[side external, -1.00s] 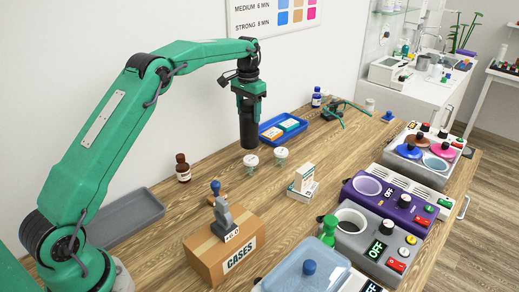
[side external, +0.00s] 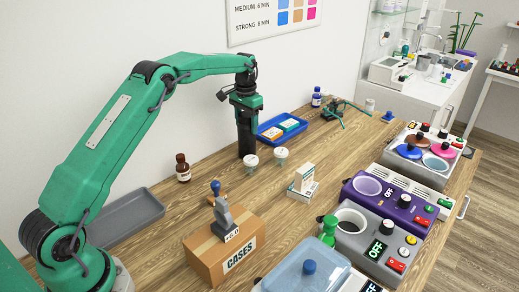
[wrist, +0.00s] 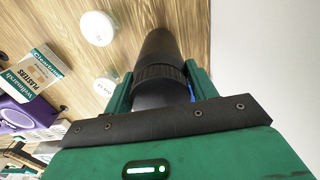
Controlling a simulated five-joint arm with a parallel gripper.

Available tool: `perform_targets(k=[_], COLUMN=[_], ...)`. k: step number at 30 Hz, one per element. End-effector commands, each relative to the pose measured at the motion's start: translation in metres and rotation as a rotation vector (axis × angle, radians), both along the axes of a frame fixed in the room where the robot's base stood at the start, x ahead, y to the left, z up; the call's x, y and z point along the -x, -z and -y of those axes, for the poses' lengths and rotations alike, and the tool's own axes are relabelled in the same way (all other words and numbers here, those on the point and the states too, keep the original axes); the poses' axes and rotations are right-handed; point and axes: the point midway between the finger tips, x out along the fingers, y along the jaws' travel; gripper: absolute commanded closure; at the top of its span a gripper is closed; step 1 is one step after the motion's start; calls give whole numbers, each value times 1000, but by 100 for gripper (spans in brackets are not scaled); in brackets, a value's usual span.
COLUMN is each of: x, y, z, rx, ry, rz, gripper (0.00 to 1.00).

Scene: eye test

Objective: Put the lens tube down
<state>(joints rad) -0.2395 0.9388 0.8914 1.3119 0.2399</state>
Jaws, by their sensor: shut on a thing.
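The lens tube (side external: 246,140) is a plain black cylinder standing upright in the side view. My gripper (side external: 246,102) is shut on its upper end, from above. In the wrist view the tube (wrist: 160,55) lies between my two green fingers (wrist: 160,88), with a ribbed ring near them. Its lower end is close to the wooden table (side external: 215,185). I cannot tell whether it touches the wood. A white-lidded jar (side external: 250,161) stands just in front of its base and hides a little of it.
A second white-lidded jar (side external: 281,153) and a blue tray (side external: 287,138) with small boxes are to the right of the tube. A brown bottle (side external: 183,168) stands to the left. White cartons (side external: 304,177) and a cardboard box (side external: 222,257) are nearer. Bare wood lies left of the tube.

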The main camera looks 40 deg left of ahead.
Motion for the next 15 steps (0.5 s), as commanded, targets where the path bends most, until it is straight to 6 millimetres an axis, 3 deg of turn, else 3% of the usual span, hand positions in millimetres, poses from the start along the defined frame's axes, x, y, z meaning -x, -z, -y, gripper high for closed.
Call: perform_targets(k=[10, 11, 13, 15], x=[0, 0, 0, 0], y=[3, 3, 3, 3], z=[0, 0, 0, 0], rx=[0, 0, 0, 0], ry=[0, 0, 0, 0], rz=[0, -1, -1, 0], gripper=[83, 39, 26, 21])
